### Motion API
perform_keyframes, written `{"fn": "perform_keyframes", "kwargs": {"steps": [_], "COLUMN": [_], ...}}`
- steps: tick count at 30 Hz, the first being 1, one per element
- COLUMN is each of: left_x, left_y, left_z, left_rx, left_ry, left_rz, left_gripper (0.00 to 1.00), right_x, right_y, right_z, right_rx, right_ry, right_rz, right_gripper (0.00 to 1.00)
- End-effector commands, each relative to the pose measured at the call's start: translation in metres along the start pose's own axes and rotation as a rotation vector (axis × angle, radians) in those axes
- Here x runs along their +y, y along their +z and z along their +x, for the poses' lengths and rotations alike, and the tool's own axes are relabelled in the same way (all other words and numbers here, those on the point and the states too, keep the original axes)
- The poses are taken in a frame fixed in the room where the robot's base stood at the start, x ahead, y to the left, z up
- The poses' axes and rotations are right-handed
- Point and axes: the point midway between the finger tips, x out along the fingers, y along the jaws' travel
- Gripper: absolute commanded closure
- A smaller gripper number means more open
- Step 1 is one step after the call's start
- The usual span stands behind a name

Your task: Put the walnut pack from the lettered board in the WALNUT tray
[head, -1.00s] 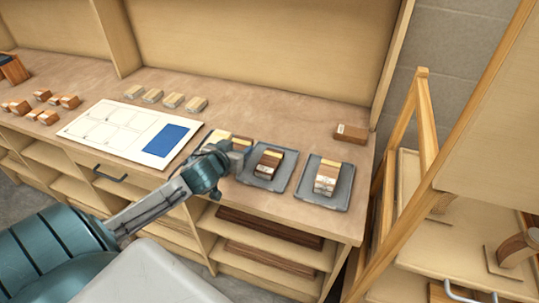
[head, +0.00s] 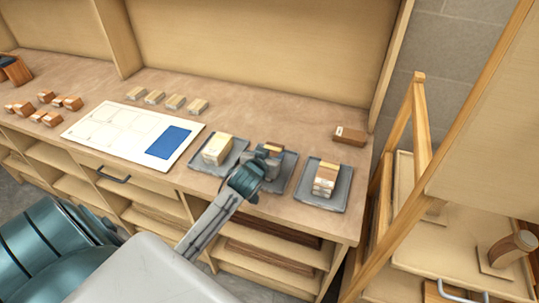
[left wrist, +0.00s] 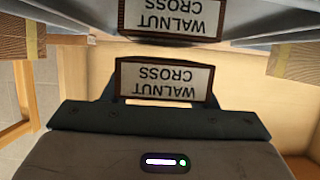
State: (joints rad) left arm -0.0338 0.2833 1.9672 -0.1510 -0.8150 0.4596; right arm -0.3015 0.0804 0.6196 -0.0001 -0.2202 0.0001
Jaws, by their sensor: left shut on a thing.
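My left gripper (head: 265,160) is over the middle grey tray (head: 284,180). It is shut on a dark wood pack (left wrist: 165,82) whose label reads WALNUT CROSS, upside down in the left wrist view. A second dark pack with the same label shows beyond it (left wrist: 170,18), between grey tray surfaces. In the head view my gripper hides most of what is in the middle tray, so I cannot tell whether the held pack touches anything there. The pale lettered board (head: 108,122) with a blue patch lies to the left; its letters are too small to read. My right gripper is out of view.
A left grey tray (head: 198,164) holds a pale pack (head: 217,148). A right grey tray (head: 337,202) holds a striped pack (head: 325,178). A lone brown block (head: 349,135) lies at the back right. Several small blocks lie behind and left of the board. A wooden rack stands right.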

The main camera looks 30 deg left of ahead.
Motion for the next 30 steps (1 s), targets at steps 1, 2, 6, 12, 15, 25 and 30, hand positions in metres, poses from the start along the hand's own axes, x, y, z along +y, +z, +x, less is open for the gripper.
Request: {"fn": "perform_keyframes", "kwargs": {"steps": [1, 2, 6, 12, 15, 25, 30], "left_x": [0.0, 0.0001, 0.0004, 0.0001, 0.0, 0.0, -0.0002], "left_y": [0.0042, 0.0067, 0.0102, 0.0112, 0.0126, 0.012, 0.0115], "left_z": [0.0014, 0.0023, 0.0041, 0.0045, 0.005, 0.0047, -0.0038], "left_rx": [-0.002, -0.002, 0.002, 0.002, 0.001, 0.001, 0.001], "left_ry": [0.0, 0.0, 0.001, 0.001, 0.001, 0.001, 0.001], "left_rz": [0.0, 0.0, -0.001, -0.001, -0.001, -0.001, 0.0], "left_gripper": [0.75, 0.75, 0.75, 0.75, 0.4, 0.26, 0.26], "right_x": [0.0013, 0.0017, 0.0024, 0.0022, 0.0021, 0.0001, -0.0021], "right_y": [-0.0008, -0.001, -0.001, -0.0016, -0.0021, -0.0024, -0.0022], "right_z": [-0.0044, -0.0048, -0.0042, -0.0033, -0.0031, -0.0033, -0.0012], "right_rx": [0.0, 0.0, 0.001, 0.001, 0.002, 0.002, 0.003], "right_ry": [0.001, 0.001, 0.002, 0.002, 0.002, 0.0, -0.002], "right_rz": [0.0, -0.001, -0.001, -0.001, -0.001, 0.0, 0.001], "right_gripper": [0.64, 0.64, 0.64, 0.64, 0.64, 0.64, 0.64]}}
